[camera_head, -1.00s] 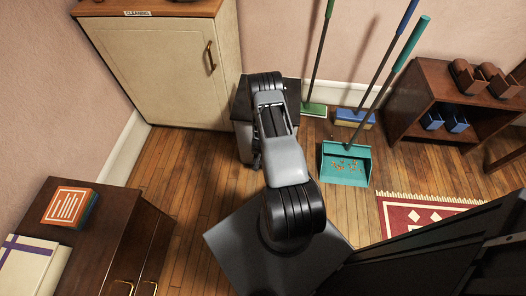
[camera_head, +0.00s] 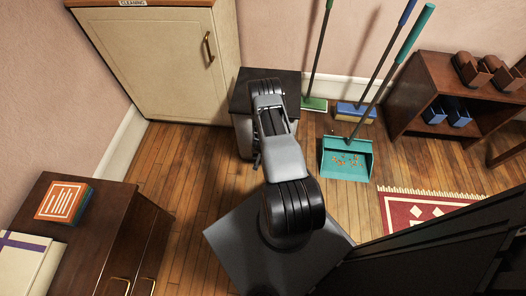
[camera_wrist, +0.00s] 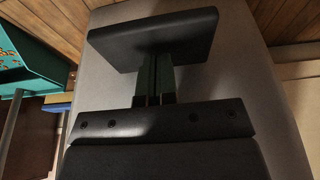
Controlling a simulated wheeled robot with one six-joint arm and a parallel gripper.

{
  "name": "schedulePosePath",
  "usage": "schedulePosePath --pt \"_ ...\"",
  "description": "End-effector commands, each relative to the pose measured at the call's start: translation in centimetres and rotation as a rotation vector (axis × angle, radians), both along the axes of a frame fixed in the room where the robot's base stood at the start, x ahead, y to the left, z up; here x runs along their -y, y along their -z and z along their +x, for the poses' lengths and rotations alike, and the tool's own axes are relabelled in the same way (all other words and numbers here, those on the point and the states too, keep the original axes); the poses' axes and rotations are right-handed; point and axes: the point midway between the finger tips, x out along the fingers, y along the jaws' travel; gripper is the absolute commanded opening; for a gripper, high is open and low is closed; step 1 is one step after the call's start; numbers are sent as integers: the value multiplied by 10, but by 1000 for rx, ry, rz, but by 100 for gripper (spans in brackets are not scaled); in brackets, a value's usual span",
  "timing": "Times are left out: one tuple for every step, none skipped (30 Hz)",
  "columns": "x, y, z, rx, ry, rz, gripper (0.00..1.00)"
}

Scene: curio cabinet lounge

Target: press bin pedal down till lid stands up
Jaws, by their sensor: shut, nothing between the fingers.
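The bin stands by the back wall beside the cabinet. Its flat dark lid (camera_head: 289,82) lies down on a grey body (camera_head: 243,137), partly hidden by my arm. In the wrist view the grey bin body (camera_wrist: 235,60) fills the middle, with the black pedal plate (camera_wrist: 150,40) in front of it. My gripper (camera_wrist: 156,62) is shut and empty. Its dark fingertips reach the near edge of the pedal; whether they touch it I cannot tell. In the head view my arm hides the gripper and pedal.
A cream cabinet (camera_head: 160,60) stands left of the bin. A teal dustpan (camera_head: 347,160), a green broom (camera_head: 314,104) and a blue brush (camera_head: 354,113) are to its right. A dark wooden cabinet (camera_head: 105,215) is at near left. Wooden floor is open between them.

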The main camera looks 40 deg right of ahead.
Motion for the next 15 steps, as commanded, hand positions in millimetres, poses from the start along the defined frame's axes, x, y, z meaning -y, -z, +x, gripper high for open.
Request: schedulePosePath --pt "0 4 0 0 0 0 0" --pt "0 6 0 0 0 0 0" --pt "-1 11 -1 -1 0 1 0" --pt "-1 15 -1 -1 0 0 0" --pt "-1 19 -1 -1 0 0 0" --pt "-1 27 -2 -1 0 0 0" --pt "-2 32 -2 -1 0 0 0" --pt "-2 38 -2 -2 -1 0 0" --pt "-2 47 -3 -2 0 -1 0" --pt "-2 53 -3 -2 0 -1 0" --pt "-2 59 -3 -3 0 0 0" --pt "-3 66 -4 -4 0 0 0" --pt "-3 70 -4 -4 0 0 0" --pt "-3 73 -4 -4 0 1 0" --pt "-3 75 -4 -4 0 1 0"
